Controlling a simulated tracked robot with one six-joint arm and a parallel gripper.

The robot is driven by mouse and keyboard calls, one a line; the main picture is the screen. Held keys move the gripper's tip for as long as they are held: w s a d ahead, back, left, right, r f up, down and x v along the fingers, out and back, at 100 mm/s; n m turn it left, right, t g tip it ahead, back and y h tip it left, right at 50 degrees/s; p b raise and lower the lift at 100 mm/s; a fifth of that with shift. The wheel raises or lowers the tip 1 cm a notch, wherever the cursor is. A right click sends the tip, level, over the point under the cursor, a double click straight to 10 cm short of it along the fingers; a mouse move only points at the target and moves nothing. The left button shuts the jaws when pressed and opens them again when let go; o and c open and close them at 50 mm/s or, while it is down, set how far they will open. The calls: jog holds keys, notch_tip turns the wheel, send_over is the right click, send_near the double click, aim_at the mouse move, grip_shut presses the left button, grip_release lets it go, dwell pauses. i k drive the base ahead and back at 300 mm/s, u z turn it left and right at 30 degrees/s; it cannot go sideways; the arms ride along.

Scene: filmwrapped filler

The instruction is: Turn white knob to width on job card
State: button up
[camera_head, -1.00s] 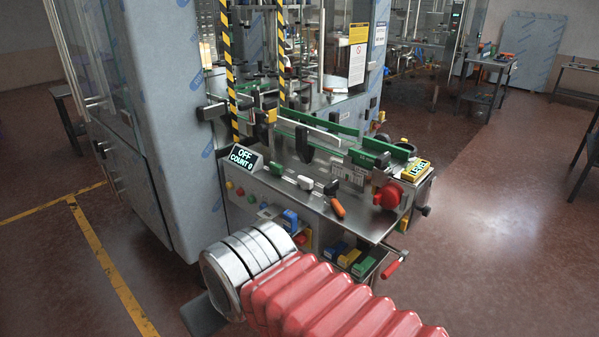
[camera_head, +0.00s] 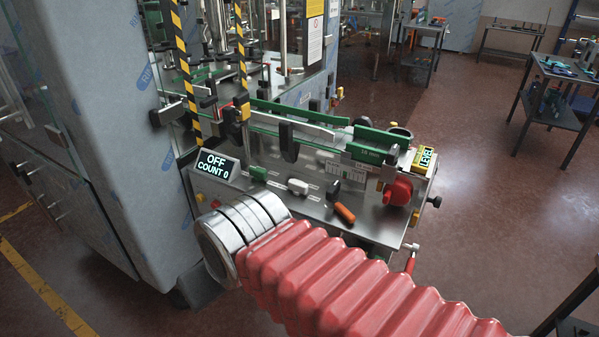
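The white knob (camera_head: 298,187) sits on the sloped metal front panel of the machine, between a green knob (camera_head: 258,173) and a black knob (camera_head: 333,189). Small scale markings lie beside the knobs, too small to read. A small white printed plate (camera_head: 352,167) hangs at the guide rail's right end; I cannot tell whether it is the job card. My arm, red bellows with silver rings, crosses the lower picture. Only a dark part shows past the rings, perhaps my gripper (camera_head: 197,286); its fingers cannot be made out. It is left of and below the white knob, apart from it.
An orange handle (camera_head: 345,213) and a red round knob (camera_head: 398,191) are on the panel's right side. A display (camera_head: 215,166) reads OFF, COUNT 0. Striped posts (camera_head: 183,75) and guide rails stand behind. A yellow LEVEL box (camera_head: 424,158) is at right.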

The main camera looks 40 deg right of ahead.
aim_at(298, 188)
jog(key=z, duration=0.3)
jog(key=i, duration=0.95)
jog(key=z, duration=0.4)
